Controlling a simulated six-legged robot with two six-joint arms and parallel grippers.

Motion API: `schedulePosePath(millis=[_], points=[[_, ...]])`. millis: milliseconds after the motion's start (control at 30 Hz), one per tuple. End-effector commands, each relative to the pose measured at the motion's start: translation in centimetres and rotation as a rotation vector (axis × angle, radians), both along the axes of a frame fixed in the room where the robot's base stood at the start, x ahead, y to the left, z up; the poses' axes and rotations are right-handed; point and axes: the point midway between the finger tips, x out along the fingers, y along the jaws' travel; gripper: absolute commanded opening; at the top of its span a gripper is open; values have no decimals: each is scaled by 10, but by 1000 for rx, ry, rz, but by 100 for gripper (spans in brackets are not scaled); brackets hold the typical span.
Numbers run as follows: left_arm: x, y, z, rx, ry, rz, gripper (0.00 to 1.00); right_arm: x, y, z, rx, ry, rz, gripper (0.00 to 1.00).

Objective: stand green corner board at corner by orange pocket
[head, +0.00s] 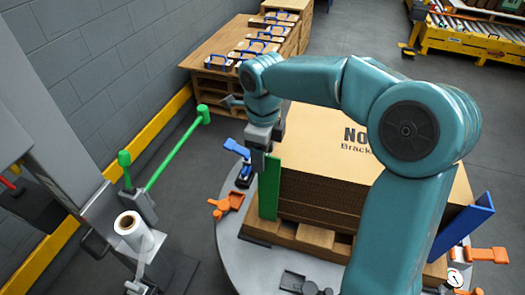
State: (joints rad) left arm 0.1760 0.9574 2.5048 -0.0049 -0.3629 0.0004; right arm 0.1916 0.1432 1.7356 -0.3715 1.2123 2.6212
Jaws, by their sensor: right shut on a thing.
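The green corner board (269,190) is upright at the near left corner of the cardboard stack (325,195). My right gripper (264,155) comes down over its top end and is shut on it. The board's foot is close to the pallet (300,236); I cannot tell whether it touches. An orange pocket (228,203) sits on the round turntable (232,245), just left of the board and apart from it. My left gripper is not in view.
A blue board (460,225) leans outward at the stack's right, near another orange piece (487,254). A blue clamp (237,148) is at the turntable's far left. A green-handled bar (175,155) and a film roll (132,228) stand left. My right arm hides part of the stack.

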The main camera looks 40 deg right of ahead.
Motion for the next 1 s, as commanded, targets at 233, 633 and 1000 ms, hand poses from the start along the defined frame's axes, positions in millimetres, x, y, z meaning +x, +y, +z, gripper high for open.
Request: schedulePosePath(millis=[233, 633, 1000], points=[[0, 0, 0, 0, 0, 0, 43, 0, 0, 0, 0, 1, 0, 28], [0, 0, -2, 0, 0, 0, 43, 0, 0, -4, 0, 1, 0, 28], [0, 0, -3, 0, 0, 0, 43, 0, 0, -5, 0, 1, 0, 90]])
